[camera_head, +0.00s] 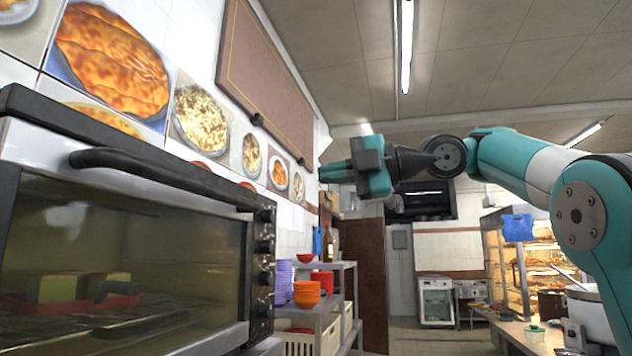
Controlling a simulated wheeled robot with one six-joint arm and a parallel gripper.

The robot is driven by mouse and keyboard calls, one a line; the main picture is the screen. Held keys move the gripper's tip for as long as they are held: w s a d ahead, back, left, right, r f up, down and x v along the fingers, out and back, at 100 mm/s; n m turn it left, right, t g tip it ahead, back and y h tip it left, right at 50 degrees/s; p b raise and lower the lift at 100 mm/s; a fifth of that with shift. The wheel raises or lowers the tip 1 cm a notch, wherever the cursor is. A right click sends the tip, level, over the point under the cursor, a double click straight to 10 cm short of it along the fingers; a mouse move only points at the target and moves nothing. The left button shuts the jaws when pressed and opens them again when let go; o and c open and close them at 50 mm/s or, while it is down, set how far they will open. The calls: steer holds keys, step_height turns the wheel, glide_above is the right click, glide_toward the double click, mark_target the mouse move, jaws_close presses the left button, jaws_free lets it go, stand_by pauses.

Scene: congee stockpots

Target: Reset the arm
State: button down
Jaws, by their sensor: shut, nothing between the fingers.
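My gripper (323,173) is raised at mid-height in the camera_head view, at the end of my teal and white arm (520,165), which reaches in from the right. The gripper points left toward the tiled wall and is shut and empty. It is apart from everything around it, with the oven to its lower left. The fingers are small in this view.
A black oven (120,262) with its glass door closed fills the left, with blocks on a red dish inside. Bowls (307,292) stand on a metal shelf (340,266). A lit display case (510,250) and a stockpot (590,310) are at right.

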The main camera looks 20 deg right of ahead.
steer(key=s+a+f+m+g+h+p, duration=0.1)
steer(key=s+a+f+m+g+h, duration=0.1)
steer(key=a+f+m, duration=0.55)
steer(key=s+a+f+m+g+h+p, duration=0.1)
steer(key=a+f+m+h, duration=0.3)
steer(key=f, duration=0.6)
steer(key=s+d+f+m+g+h+p, duration=0.1)
steer(key=s+f+m+g, duration=0.6)
steer(key=s+f, duration=1.4)
steer(key=d+m+h, duration=0.1)
steer(key=m+h, duration=0.1)
steer(key=shift+s+f+m+g+p, duration=0.2)
steer(key=shift+m+g+p, duration=0.1)
steer(key=shift+m+p, duration=0.05)
